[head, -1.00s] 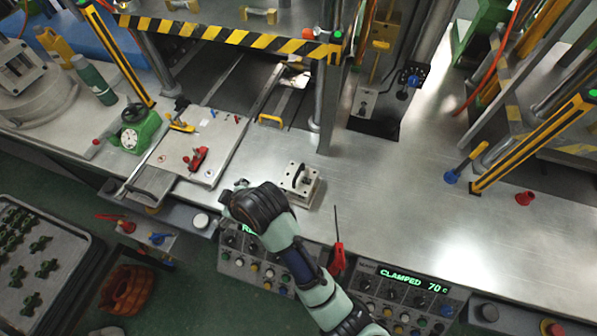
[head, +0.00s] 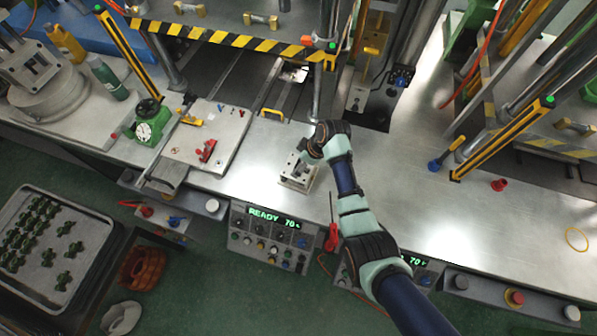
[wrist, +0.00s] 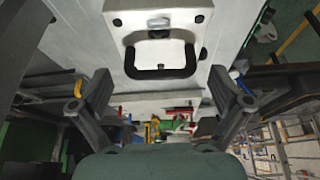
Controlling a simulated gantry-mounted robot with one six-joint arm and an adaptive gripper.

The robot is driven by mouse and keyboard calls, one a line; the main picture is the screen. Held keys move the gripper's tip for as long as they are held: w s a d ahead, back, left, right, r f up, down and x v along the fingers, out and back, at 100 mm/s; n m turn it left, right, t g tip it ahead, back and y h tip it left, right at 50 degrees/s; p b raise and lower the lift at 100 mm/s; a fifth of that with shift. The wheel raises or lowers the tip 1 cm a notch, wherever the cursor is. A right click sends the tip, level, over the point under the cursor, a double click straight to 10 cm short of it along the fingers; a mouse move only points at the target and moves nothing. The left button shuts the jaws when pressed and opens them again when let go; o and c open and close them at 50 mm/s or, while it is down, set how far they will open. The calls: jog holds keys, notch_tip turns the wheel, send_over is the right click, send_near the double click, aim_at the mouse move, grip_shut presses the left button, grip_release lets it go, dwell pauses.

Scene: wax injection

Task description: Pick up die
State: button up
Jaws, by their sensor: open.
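The die (head: 295,179) is a small pale metal block lying on the steel bench top, near its front edge. The wrist view shows the die (wrist: 190,22) close up, with a dark U-shaped handle (wrist: 160,73) on it. My gripper (head: 308,153) is at the die's far right side in the head view and hides part of it. In the wrist view my gripper (wrist: 160,92) has its two fingers spread wide and empty, with the handle between and beyond them. I cannot tell whether a finger touches the die.
The press post (head: 322,60) stands just behind the gripper. A flat plate with a red clamp (head: 207,150) lies to the left. A red screwdriver (head: 331,238) hangs at the bench front, beside a READY panel (head: 270,220). The bench to the right is mostly clear.

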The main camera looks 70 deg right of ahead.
jog(key=x, duration=0.2)
jog(key=shift+w+f, duration=0.15)
jog(key=shift+f, duration=0.05)
jog(key=shift+r, duration=0.1)
jog(key=c, duration=1.7)
